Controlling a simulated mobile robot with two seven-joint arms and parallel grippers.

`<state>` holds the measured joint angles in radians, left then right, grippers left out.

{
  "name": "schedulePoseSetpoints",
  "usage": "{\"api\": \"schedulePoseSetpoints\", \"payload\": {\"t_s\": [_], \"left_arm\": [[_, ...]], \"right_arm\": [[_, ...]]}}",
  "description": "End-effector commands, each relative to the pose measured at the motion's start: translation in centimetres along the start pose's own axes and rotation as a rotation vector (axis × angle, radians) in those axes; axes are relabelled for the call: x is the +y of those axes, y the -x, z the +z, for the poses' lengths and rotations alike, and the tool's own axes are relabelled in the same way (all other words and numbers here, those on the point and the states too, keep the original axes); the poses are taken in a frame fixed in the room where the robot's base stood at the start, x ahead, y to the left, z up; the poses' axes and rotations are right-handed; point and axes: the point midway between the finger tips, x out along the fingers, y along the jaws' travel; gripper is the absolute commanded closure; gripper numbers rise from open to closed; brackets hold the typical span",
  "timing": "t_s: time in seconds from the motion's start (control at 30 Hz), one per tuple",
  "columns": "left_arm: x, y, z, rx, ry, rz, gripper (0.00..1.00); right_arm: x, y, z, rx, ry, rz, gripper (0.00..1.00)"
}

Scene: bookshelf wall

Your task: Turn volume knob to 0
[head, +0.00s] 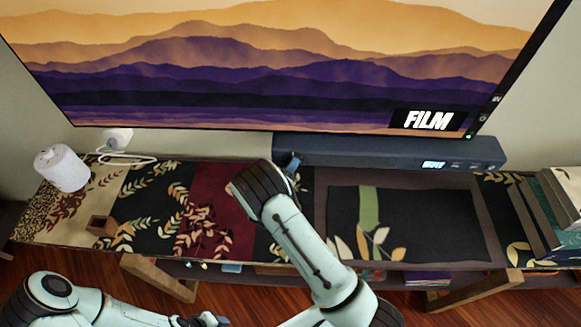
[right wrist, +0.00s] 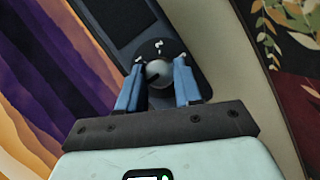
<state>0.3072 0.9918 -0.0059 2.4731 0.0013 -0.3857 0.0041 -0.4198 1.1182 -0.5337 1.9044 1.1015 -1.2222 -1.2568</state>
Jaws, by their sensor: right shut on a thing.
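The volume knob (right wrist: 158,72) is a round grey knob on the dark soundbar (head: 375,151). The soundbar also shows in the right wrist view (right wrist: 123,30). A dark mark shows on the knob, and small white symbols sit on the panel around it. My right gripper (right wrist: 158,84) has its two blue fingers on either side of the knob, shut on it. In the head view my right gripper (head: 290,162) is at the soundbar's left end, and the knob is hidden there. My left gripper (head: 213,320) is low at the bottom edge, away from the soundbar, its fingers unclear.
A large screen (head: 260,75) with a mountain picture and the word FILM stands behind the soundbar. A white cylinder (head: 62,168) and a small wooden block (head: 101,226) are on the patterned cabinet at left. Books (head: 555,215) stand at right.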

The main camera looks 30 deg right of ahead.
Motion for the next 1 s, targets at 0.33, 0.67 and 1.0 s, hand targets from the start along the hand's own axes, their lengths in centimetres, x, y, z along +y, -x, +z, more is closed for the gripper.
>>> {"api": "schedulePoseSetpoints", "payload": {"t_s": [0.33, 0.67, 1.0], "left_arm": [[0.0, 0.0, 0.0, 0.000, 0.000, 0.000, 0.57], [0.0, 0.0, 0.0, 0.000, 0.000, 0.000, 0.57], [-0.6, -0.7, 0.8, -0.010, 0.004, -0.003, 0.57]], "right_arm": [[0.1, 0.0, -0.1, 0.002, 0.009, 0.005, 0.96], [0.0, 0.0, 0.0, 0.001, 0.007, 0.004, 0.40], [-0.2, 2.4, 0.1, 0.003, 0.009, 0.000, 0.40]]}}
